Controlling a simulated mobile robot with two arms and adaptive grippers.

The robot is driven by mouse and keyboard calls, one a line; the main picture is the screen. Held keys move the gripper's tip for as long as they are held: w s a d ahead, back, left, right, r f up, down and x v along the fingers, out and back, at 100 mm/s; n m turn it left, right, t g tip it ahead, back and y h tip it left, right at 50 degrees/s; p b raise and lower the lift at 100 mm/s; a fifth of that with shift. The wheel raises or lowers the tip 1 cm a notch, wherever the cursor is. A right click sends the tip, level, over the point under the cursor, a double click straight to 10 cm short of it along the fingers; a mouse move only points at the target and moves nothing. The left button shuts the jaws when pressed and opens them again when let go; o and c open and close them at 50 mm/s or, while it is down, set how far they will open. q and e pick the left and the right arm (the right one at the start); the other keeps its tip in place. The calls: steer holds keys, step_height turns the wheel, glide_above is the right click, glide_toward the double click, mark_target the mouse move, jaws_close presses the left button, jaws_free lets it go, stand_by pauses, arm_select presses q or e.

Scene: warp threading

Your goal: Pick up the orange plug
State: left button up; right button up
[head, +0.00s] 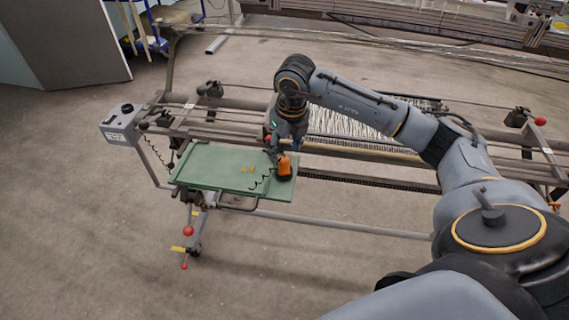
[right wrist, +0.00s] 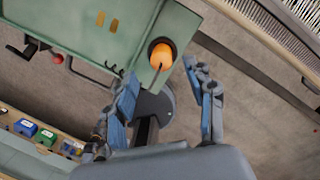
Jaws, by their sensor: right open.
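The orange plug (head: 285,168) is near the right end of the green tray (head: 212,163) in the head view. In the right wrist view the plug (right wrist: 162,55) shows as a rounded orange shape with a dark rim. My right gripper (head: 283,150) is close by the plug, its blue-padded fingers apart. In the right wrist view the plug appears just beyond the fingertips (right wrist: 160,76), roughly between them, with nothing held. Whether a finger touches the plug cannot be told. My left gripper is not in view.
Two small yellow pieces (head: 247,169) lie on the tray, with a thin black squiggle (head: 261,183) near the plug. A metal frame with white threads (head: 345,124) stands behind my right arm. A grey control box (head: 123,120) is left of the tray.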

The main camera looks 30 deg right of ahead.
mark_target(284, 158)
steer(key=shift+f, duration=0.55)
steer(key=f, duration=0.1)
steer(key=f+p, duration=0.1)
steer(key=f, duration=0.1)
steer(key=f+p, duration=0.1)
steer(key=shift+w+d+f, duration=0.1)
steer(key=shift+w+f, duration=0.1)
steer(key=shift+w, duration=0.15)
steer(key=shift+w+f, duration=0.1)
steer(key=shift+f, duration=0.2)
steer(key=shift+c, duration=0.9)
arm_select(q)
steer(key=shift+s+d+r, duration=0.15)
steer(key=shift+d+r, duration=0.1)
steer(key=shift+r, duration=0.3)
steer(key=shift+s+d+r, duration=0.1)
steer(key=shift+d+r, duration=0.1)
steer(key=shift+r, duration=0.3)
arm_select(e)
jaws_close()
